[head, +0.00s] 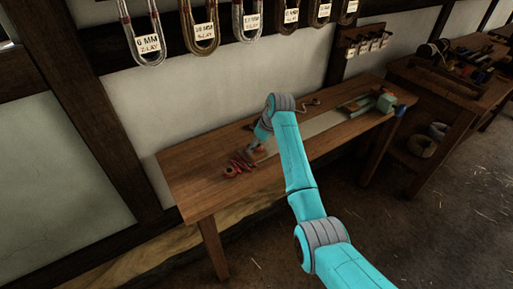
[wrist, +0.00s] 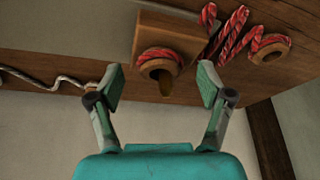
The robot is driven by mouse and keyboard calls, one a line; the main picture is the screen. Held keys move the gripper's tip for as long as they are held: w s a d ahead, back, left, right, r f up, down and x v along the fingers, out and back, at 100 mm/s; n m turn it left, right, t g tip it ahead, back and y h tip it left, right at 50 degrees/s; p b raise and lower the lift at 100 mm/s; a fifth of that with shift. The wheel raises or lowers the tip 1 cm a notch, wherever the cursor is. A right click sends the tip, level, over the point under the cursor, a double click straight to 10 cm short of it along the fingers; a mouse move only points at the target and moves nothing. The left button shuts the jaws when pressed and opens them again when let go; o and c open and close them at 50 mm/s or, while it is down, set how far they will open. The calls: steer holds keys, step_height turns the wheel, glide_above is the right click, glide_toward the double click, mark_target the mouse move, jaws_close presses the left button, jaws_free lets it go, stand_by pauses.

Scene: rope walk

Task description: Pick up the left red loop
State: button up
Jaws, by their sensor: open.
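Two red-and-white loops show in the wrist view. One loop (wrist: 159,58) sits against a wooden block, with a brownish tapered piece below its middle. The other loop (wrist: 270,45) lies to its right, with red striped rope (wrist: 233,36) between them. My gripper (wrist: 161,84) is open, its fingers to either side of the first loop and seemingly short of it. In the head view the red rope (head: 236,167) lies on the bench's left part, beside my gripper (head: 254,158). The single loops are too small to tell apart there.
The wooden bench (head: 196,190) runs along the wall. A wooden block (wrist: 178,30) stands by the first loop. A bent metal rod (wrist: 45,80) lies to the left in the wrist view. A pale green device (head: 384,102) stands at the bench's far end.

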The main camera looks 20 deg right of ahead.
steer(key=c, duration=0.9)
steer(key=shift+c, duration=0.2)
step_height(320, 180, up, 10)
steer(key=shift+r, duration=0.1)
